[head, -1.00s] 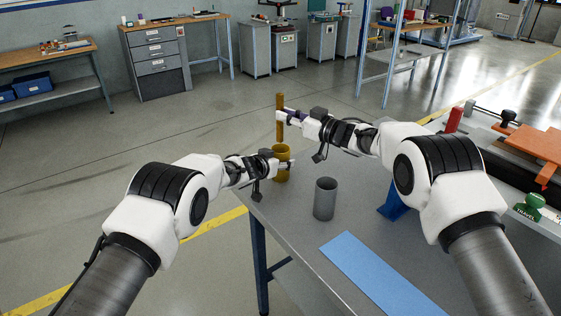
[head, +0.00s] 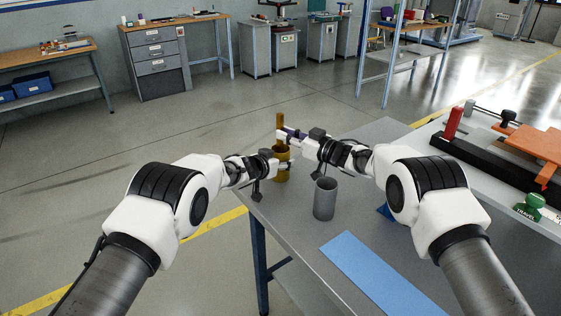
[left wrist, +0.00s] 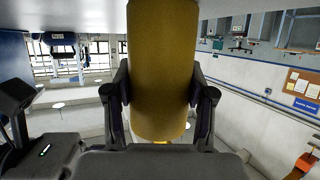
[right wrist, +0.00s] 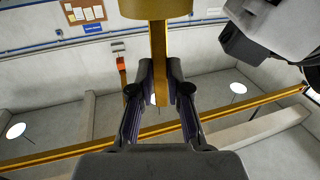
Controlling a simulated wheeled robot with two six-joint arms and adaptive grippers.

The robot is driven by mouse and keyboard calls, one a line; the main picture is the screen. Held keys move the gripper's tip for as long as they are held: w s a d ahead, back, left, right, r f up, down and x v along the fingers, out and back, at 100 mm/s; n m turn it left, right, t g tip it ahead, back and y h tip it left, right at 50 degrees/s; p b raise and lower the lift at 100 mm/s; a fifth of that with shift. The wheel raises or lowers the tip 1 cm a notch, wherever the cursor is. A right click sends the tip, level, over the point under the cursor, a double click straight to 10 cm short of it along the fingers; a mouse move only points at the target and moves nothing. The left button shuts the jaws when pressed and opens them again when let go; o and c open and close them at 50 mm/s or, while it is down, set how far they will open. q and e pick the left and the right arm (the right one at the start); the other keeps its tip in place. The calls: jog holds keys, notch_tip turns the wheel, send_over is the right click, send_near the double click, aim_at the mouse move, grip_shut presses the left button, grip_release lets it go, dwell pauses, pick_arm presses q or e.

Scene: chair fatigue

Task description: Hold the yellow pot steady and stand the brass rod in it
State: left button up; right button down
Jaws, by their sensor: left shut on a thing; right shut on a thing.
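The yellow pot (head: 281,172) stands upright at the far left corner of the grey table. My left gripper (head: 280,163) is shut around its sides, and the pot fills the middle of the left wrist view (left wrist: 163,60). The brass rod (head: 280,121) is upright over the pot's mouth. My right gripper (head: 283,135) is shut on the rod just above the rim. In the right wrist view, the rod (right wrist: 158,45) runs to the pot (right wrist: 155,8), and its lower end is hidden at the rim, apparently inside the pot.
A grey cylinder (head: 325,199) stands nearer on the table, right of the pot. A blue strip (head: 383,275) lies at the front.

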jog(key=c, duration=1.1)
grip_release()
jog(key=shift+o, duration=0.2)
jog(key=v, duration=0.7)
jog(key=shift+s+d, duration=0.2)
pick_arm(q)
jog(key=o, duration=1.3)
